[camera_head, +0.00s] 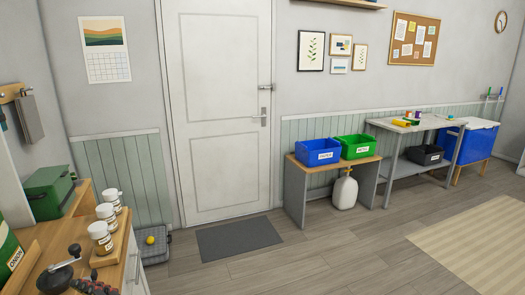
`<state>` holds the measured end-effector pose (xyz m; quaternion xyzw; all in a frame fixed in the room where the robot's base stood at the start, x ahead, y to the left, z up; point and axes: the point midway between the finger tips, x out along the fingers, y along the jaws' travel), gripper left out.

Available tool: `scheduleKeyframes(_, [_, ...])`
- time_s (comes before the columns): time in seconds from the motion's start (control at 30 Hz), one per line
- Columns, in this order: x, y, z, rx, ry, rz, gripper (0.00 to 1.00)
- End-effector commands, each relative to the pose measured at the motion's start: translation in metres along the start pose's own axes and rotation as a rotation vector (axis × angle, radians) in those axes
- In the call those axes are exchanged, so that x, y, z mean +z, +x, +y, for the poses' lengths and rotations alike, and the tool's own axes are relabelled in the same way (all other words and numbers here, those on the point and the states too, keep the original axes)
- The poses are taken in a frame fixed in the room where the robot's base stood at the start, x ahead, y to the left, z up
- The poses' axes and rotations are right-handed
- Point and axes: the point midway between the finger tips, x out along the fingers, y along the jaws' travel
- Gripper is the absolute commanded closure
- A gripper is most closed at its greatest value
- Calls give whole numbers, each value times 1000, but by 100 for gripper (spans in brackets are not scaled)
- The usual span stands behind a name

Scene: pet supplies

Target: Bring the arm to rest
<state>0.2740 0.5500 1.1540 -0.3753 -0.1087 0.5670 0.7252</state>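My gripper and arm are not in view in the head camera. No part of the arm shows, so its pose and whether the gripper holds anything cannot be seen. The task names no other object.
A counter (119,258) with jars (101,237) and a green box (49,192) is at left. A closed white door (217,110) has a dark mat (239,238) before it. A low table (295,190) holds blue (318,153) and green (357,147) bins. The middle floor is clear.

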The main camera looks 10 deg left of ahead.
Motion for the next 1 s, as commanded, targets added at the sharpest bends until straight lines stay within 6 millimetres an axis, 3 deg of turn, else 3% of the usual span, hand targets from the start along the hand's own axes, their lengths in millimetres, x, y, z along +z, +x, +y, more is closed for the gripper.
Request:
scheduleKeyframes(0.13, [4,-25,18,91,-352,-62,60])
scheduleKeyframes(0.23, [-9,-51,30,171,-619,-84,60])
scheduleKeyframes(0.37, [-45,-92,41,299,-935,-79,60])
scheduleKeyframes(0.47, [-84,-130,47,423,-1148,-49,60])
scheduleKeyframes(0.6, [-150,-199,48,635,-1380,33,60])
scheduleKeyframes(0.8, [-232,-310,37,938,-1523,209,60])
scheduleKeyframes(1.0, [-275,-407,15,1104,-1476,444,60])
